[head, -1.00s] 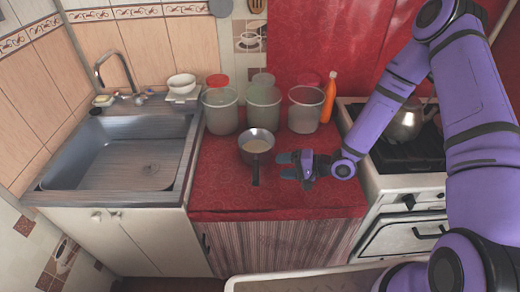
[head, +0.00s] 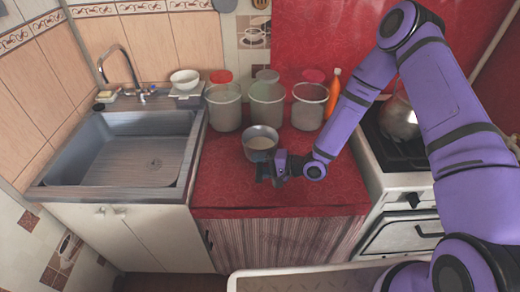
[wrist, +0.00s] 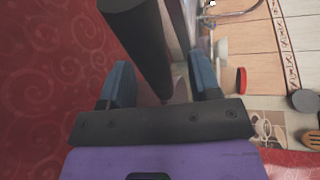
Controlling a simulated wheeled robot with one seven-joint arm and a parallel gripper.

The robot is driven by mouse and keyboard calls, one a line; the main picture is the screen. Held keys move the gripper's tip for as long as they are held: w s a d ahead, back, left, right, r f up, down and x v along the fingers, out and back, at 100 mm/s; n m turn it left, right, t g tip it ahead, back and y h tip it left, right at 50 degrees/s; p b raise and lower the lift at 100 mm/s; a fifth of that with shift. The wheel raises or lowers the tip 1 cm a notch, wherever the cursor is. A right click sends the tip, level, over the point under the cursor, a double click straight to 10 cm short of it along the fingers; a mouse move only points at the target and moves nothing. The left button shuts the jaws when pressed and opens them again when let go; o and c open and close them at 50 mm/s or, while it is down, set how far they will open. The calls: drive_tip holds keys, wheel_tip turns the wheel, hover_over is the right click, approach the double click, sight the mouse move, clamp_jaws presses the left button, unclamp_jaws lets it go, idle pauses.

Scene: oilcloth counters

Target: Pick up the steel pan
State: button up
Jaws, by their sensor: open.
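The steel pan (head: 261,142) stands upright on the red counter, in front of the clear jars, with something pale inside. Its dark handle points to the front and is mostly hidden by my gripper (head: 268,171) in the head view. In the wrist view the black handle (wrist: 138,40) runs from the top edge down to between the two blue fingers of my gripper (wrist: 163,85). My gripper is open, with a finger on either side of the handle. I see no clear contact.
Several clear jars (head: 266,107) and an orange bottle (head: 333,90) stand behind the pan. A sink (head: 70,188) is to the left. A stove with a kettle (head: 398,120) is to the right. The counter's front part (head: 310,195) is clear.

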drive_tip(key=shift+x, duration=1)
clamp_jaws()
drive_tip(key=shift+r, duration=0.15)
